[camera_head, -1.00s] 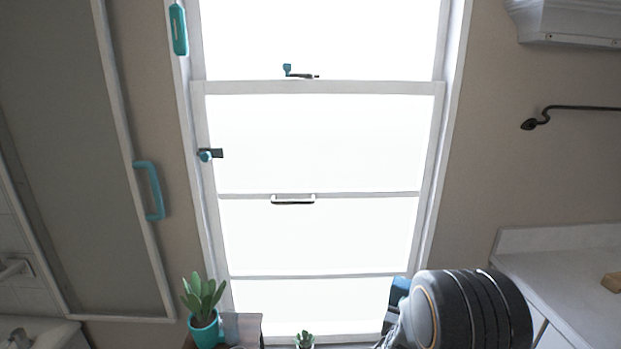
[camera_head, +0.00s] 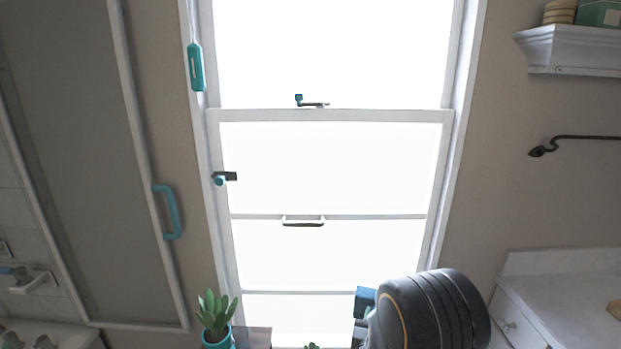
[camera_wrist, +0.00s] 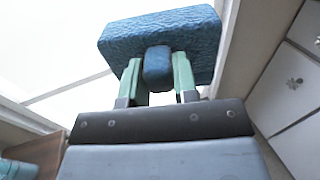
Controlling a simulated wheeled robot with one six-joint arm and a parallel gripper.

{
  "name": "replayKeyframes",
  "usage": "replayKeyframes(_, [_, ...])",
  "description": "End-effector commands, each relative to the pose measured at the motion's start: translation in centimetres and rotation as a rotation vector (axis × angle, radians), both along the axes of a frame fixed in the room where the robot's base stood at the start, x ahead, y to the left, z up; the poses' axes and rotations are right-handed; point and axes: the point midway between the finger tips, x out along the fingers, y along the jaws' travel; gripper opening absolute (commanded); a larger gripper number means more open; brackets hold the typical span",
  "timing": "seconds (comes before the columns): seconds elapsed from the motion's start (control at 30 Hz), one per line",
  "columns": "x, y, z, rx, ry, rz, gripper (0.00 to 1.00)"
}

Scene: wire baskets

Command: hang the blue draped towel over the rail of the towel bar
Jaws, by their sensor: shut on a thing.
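The blue towel (camera_wrist: 160,38) is held between the two green fingers of my gripper (camera_wrist: 157,78) in the wrist view. A narrow part of it hangs between the fingers and a wide part spreads beyond the tips. In the head view a small piece of the blue towel (camera_head: 365,298) shows left of my dark arm link, in front of the window's lower part; the gripper is mostly hidden there. A dark wall rail with a curled end, seemingly the towel bar (camera_head: 585,138), is at the right, apart from the towel and cut off by the picture edge.
A white shelf (camera_head: 570,50) with items sits above the rail. A white counter (camera_head: 560,285) with drawers stands below it. A bright window (camera_head: 325,170) fills the middle. A potted plant (camera_head: 215,315) stands at lower left, near a teal-handled panel (camera_head: 168,212).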

Motion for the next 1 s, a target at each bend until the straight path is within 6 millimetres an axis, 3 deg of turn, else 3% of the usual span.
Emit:
replayKeyframes(0.03, [0.0, 0.0, 2.8, 0.0, -0.004, 0.0, 0.0])
replayKeyframes(0.1, [0.0, 0.0, 4.6, 0.0, -0.003, 0.0, 0.0])
replayKeyframes(0.3, [-0.1, 0.0, 7.8, 0.0, -0.002, 0.001, 0.0])
replayKeyframes(0.5, [-0.2, 0.0, 8.8, 0.0, -0.001, 0.001, 0.0])
replayKeyframes(1.0, [-0.1, -0.1, 8.7, 0.0, -0.001, -0.001, 0.0])
